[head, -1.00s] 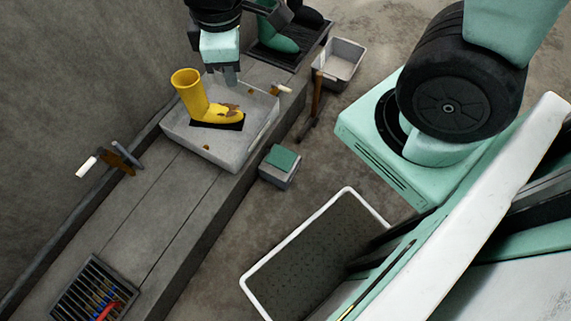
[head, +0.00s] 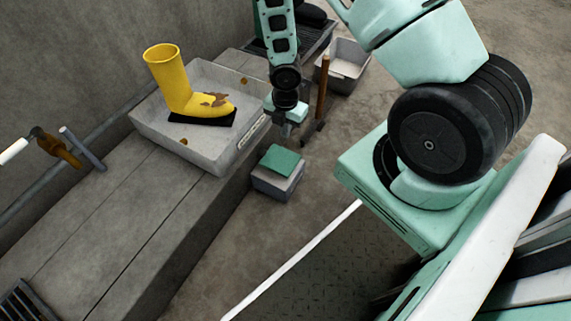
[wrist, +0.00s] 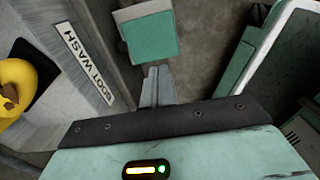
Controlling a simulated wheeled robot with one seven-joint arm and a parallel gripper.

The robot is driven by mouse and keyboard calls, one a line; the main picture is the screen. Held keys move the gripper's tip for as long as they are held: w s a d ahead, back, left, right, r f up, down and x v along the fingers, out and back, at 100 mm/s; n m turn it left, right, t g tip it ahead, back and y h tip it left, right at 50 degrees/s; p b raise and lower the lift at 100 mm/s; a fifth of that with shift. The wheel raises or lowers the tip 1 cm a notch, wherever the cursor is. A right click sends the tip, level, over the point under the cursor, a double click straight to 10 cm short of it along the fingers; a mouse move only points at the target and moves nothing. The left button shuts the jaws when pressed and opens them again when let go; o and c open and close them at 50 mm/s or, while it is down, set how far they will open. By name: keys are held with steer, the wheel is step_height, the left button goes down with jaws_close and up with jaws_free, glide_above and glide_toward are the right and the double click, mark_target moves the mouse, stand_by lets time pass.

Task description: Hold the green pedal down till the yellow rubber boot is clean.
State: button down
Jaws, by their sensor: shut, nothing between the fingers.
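The yellow rubber boot (head: 182,88) stands upright in the grey wash basin (head: 205,158), with brown dirt patches on its foot. Its toe also shows at the left of the wrist view (wrist: 14,82). The green pedal (head: 281,161) is the top of a small grey box on the floor beside the bench. It shows again in the wrist view (wrist: 149,39), just beyond my fingertips. My gripper (head: 288,131) is shut and empty, above and slightly behind the pedal, apart from it as far as I can tell. The fingertips show together in the wrist view (wrist: 153,74).
A brown-handled tool (head: 321,95) stands on the floor right of my gripper, near a grey bin (head: 345,68). A wall tap and pipe (head: 82,148) are at the left. A drain grate (head: 18,305) is at the lower left. Floor before the pedal is clear.

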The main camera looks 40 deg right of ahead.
mark_target(287, 163)
stand_by(0.3)
step_height(287, 163, down, 14)
steer(key=b, duration=0.8)
steer(key=shift+b, duration=0.3)
steer(key=shift+f, duration=0.1)
steer(key=shift+s+d+f+p, duration=0.1)
steer(key=shift+s+f+p, duration=0.1)
steer(key=shift+f+p, duration=0.25)
steer(key=shift+s+d+f+p, duration=0.1)
steer(key=shift+s+f+p, duration=0.1)
steer(key=shift+f, duration=1.1)
steer(key=shift+a+f, duration=0.1)
steer(key=shift+f, duration=0.05)
stand_by(1.9)
steer(key=shift+w, duration=0.1)
